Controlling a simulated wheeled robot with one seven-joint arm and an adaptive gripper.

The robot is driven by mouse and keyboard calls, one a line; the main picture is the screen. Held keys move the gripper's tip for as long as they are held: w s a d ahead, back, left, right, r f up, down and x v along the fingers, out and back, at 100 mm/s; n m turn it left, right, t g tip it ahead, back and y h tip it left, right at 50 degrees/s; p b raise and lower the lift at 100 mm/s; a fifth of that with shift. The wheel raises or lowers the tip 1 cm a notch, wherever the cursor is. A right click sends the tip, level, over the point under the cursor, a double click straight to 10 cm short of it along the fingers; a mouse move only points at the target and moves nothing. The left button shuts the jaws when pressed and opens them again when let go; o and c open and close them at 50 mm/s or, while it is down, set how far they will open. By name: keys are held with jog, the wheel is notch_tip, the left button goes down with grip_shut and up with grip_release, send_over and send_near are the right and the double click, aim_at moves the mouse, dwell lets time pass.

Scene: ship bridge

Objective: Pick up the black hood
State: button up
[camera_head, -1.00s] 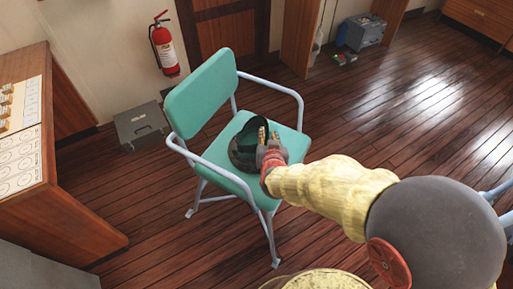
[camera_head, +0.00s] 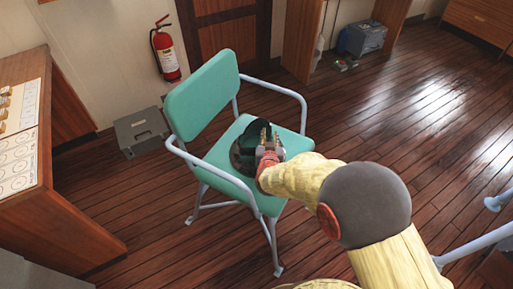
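The black hood (camera_head: 242,154) is a dark rounded thing on the seat of the green chair (camera_head: 228,185). My gripper (camera_head: 266,143) is right at the hood, over its right part, and hides some of it. Its fingers look spread, with dark hood material showing around and between them. Whether the fingers touch the hood is too small to tell.
The chair's pale blue armrests (camera_head: 272,88) rise on both sides of the seat, and its green backrest (camera_head: 203,93) stands behind. A wooden console (camera_head: 75,215) is at left. A grey box (camera_head: 141,131) and a fire extinguisher (camera_head: 165,52) are behind.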

aim_at(270, 133)
jog(key=x, duration=0.3)
jog(key=shift+w+f+b, duration=0.1)
jog(key=shift+b, duration=0.25)
jog(key=shift+c, duration=1.2)
grip_shut()
